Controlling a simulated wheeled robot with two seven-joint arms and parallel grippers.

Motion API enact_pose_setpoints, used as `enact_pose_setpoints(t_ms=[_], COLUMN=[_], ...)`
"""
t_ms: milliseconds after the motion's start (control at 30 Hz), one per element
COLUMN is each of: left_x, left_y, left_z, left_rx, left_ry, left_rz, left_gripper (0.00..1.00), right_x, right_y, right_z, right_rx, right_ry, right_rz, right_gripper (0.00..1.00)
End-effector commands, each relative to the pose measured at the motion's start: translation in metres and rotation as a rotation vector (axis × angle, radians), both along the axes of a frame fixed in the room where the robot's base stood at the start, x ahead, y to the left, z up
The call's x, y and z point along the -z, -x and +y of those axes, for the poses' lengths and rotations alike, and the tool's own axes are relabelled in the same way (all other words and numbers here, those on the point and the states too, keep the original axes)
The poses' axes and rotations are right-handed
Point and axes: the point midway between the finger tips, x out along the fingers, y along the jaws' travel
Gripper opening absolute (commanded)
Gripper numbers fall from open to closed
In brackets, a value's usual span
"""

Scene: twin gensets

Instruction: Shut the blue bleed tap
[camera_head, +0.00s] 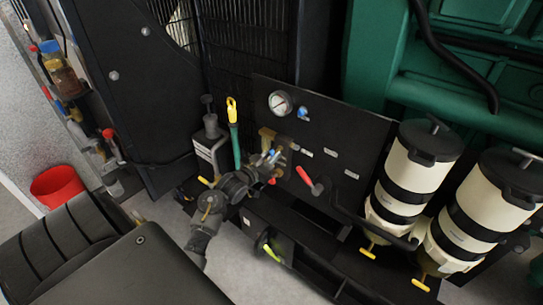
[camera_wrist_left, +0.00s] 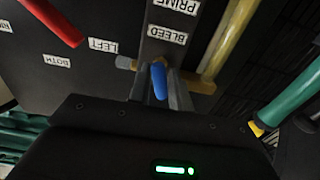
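The blue bleed tap (camera_wrist_left: 159,80) shows in the left wrist view below the BLEED label (camera_wrist_left: 167,34), its short blue handle pointing toward the camera. In the head view a bit of its blue (camera_head: 270,153) shows at my left gripper's tip. My left gripper (camera_head: 271,161) is at the tap on the black panel. In the left wrist view its two grey fingers (camera_wrist_left: 160,92) stand close on either side of the handle, with hardly any gap. The tap's body is partly hidden by the fingers. My right gripper is not in view.
A red lever (camera_head: 309,180) is just right of the gripper. A yellow pipe (camera_wrist_left: 226,45) runs close beside the tap. A gauge (camera_head: 281,103) and another blue knob (camera_head: 303,114) are above. Cream filter canisters (camera_head: 422,168) stand at right, a red bucket (camera_head: 57,187) at left.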

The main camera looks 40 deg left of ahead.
Motion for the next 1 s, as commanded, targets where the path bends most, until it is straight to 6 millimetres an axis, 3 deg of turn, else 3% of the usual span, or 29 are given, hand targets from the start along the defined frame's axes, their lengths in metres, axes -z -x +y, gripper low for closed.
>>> enact_pose_setpoints(t_ms=[133, 567, 1000], left_x=[-0.0002, 0.0002, 0.0006], left_y=[0.0001, 0.0001, -0.0003], left_z=[0.0001, 0.0002, 0.0002], left_rx=[0.0, 0.002, 0.003], left_ry=[0.0, -0.074, -0.439], left_rz=[-0.001, 0.002, 0.009], left_gripper=[0.0, 0.0, 0.0], right_x=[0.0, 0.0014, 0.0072], right_y=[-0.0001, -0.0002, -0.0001], right_z=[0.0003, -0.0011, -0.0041], right_rx=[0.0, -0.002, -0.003], right_ry=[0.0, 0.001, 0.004], right_rz=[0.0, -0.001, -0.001], right_gripper=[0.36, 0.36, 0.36])
